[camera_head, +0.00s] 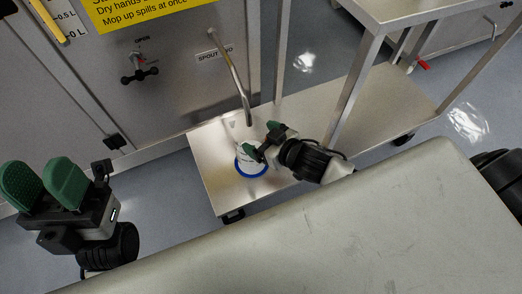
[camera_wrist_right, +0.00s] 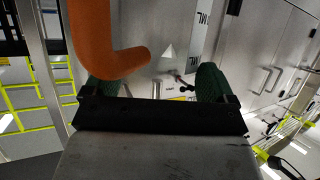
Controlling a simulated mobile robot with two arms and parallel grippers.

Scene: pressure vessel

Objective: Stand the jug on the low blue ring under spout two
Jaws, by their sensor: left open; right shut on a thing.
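The white jug (camera_head: 247,162) is under the mouth of the bent steel spout (camera_head: 239,82), beside the label starting "SPOUT". Its lower part is at the low blue ring (camera_head: 252,175) on the steel shelf; I cannot tell whether it rests there or hangs just above. My right gripper (camera_head: 263,143) is shut on the jug and hides part of it. In the right wrist view the green fingers of my right gripper (camera_wrist_right: 155,88) are apart, with an orange bent bar (camera_wrist_right: 105,40) close to the left one. My left gripper (camera_head: 45,178) is open and empty, far left.
A steel table frame (camera_head: 355,90) stands right of the spout, its legs near my right arm. A valve handle (camera_head: 140,73) marked "OPEN" is on the grey panel. A bare steel surface (camera_head: 330,235) fills the foreground. The shelf (camera_head: 205,150) is clear left of the ring.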

